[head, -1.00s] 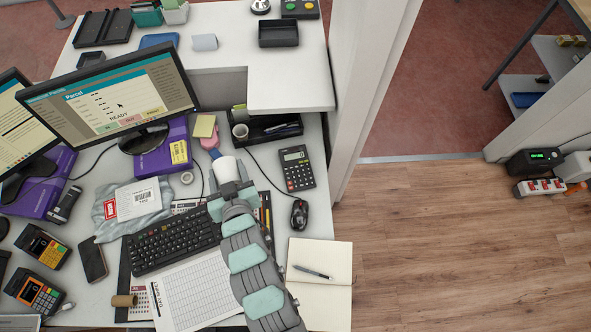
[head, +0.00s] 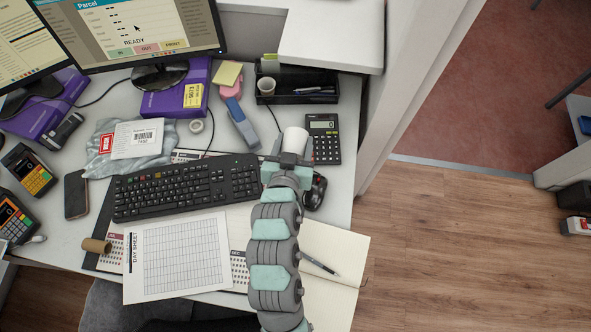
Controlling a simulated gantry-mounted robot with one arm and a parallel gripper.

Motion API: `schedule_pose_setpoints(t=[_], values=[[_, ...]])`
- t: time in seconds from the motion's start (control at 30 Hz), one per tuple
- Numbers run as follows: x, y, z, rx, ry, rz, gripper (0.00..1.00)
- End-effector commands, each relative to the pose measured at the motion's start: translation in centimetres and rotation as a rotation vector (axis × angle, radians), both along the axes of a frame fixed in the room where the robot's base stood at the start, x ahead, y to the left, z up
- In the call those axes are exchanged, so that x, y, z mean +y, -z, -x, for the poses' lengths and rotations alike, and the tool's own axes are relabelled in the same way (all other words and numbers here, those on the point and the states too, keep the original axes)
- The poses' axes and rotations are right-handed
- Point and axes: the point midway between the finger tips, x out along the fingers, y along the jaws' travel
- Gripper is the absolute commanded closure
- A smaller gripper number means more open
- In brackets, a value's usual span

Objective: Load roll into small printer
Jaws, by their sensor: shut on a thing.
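My gripper (head: 293,155) is shut on a white paper roll (head: 295,139), holding it beside the calculator and past the right end of the keyboard. The fingers hide the roll's lower part. I cannot tell for certain which device is the small printer. Two dark handheld terminals with orange panels, an upper one (head: 28,170) and a lower one (head: 13,219), stand at the desk's left edge. A small dark device (head: 62,131) lies near them.
A keyboard (head: 186,186), a day sheet (head: 182,255), a calculator (head: 323,138), a mouse (head: 316,192) and an open notebook (head: 325,290) surround my arm. A wrapped parcel (head: 130,145), a black tray (head: 297,92) and a brown cardboard tube (head: 97,246) are also on the desk.

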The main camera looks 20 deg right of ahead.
Motion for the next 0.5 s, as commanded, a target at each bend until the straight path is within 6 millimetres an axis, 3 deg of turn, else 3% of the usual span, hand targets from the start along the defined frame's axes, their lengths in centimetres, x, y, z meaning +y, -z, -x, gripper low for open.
schedule_pose_setpoints(t=[0.03, 0.2, 0.5], values=[[0.0, 2.3, 0.1, 0.008, 0.001, -0.001, 0.90], [0.0, 6.2, 0.1, 0.007, 0.001, -0.003, 0.90], [0.0, 9.1, 0.0, 0.002, 0.000, -0.001, 0.90]])
